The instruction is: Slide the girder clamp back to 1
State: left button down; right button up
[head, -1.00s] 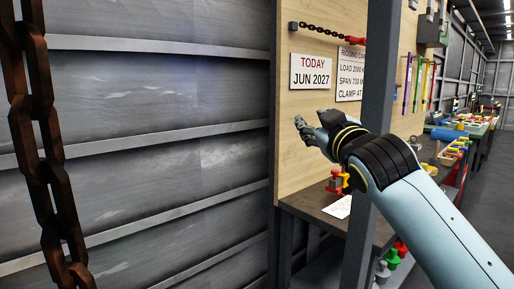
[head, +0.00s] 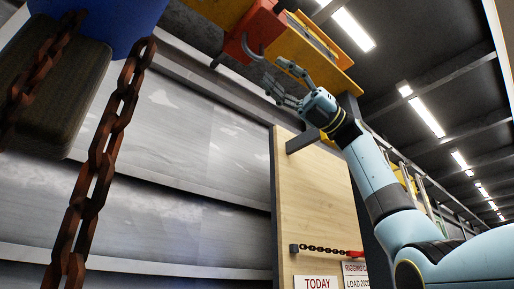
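The girder clamp (head: 250,32) is an orange-red block on the yellow girder (head: 329,72) at the top of the head view. A grey curved hook or shackle (head: 252,49) hangs at its lower side. My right gripper (head: 274,73) is raised just below and right of the clamp, fingers spread, empty and apparently apart from it. I cannot read any position mark, so I cannot tell where 1 is. My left gripper is not in view.
Rusty chains (head: 100,165) hang at the left near a dark block (head: 62,90) and a blue body (head: 115,18). A wooden board (head: 312,205) with signs (head: 318,282) and a small chain stands below the girder. Grey wall panels (head: 190,190) are behind.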

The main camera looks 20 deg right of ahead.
aim_at(260, 60)
jog(key=p+x, duration=0.1)
jog(key=x, duration=0.5)
jog(key=shift+s+d, duration=0.1)
grip_shut()
